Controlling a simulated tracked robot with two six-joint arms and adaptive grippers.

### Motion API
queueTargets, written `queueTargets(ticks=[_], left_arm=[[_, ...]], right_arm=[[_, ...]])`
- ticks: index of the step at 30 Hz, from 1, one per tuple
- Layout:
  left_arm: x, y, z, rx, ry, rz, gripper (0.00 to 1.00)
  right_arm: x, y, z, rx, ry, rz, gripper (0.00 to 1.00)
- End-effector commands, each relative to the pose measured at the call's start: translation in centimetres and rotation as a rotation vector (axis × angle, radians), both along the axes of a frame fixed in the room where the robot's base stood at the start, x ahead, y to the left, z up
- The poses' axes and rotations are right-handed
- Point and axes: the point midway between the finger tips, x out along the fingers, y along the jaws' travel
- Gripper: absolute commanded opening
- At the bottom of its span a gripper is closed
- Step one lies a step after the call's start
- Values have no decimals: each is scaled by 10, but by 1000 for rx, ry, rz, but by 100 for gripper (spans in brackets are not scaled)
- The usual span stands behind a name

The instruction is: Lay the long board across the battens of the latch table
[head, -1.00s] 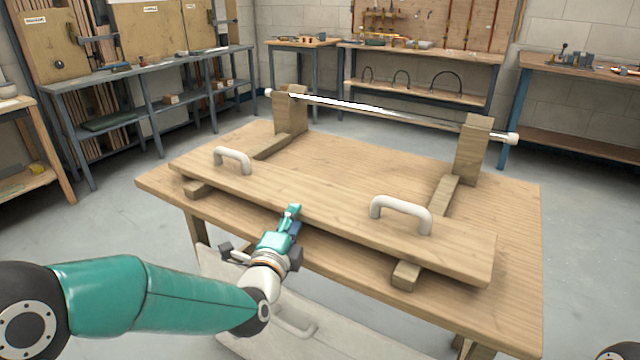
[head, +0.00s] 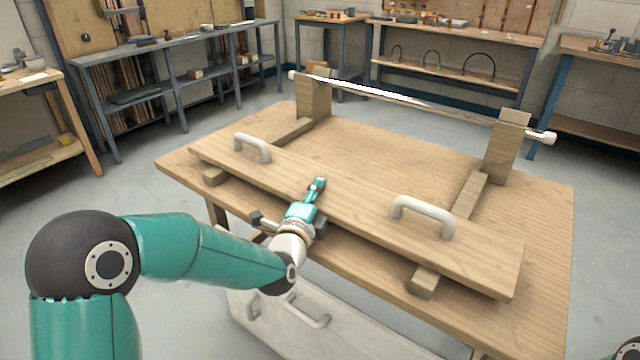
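The long board (head: 350,205) is a pale wooden plank with two light grey handles, a left one (head: 253,147) and a right one (head: 424,216). It lies across two wooden battens, left (head: 290,133) and right (head: 468,195), on the latch table (head: 400,140). Both battens stick out in front of and behind it. My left gripper (head: 317,186) is at the board's front edge, between the handles, and overlaps the board in the picture. I cannot tell whether it touches or whether its fingers are open. My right gripper is out of view.
A white bar (head: 400,97) spans two upright wooden posts, left (head: 313,100) and right (head: 507,147), behind the board. A pale panel with a handle (head: 308,311) is low in front of the table. Shelves and benches line the walls; the floor around the table is clear.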

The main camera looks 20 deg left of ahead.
Motion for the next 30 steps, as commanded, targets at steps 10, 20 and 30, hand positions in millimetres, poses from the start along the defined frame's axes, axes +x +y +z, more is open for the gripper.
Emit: queueTargets(ticks=[10, 20, 30], left_arm=[[2, -9, -1, 0, 2, -15, 0], [2, -9, 4, 1, -8, -16, 0], [3, -9, 29, -1, -13, -13, 0]], right_arm=[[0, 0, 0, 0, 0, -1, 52], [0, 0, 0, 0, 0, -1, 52], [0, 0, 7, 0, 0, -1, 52]])
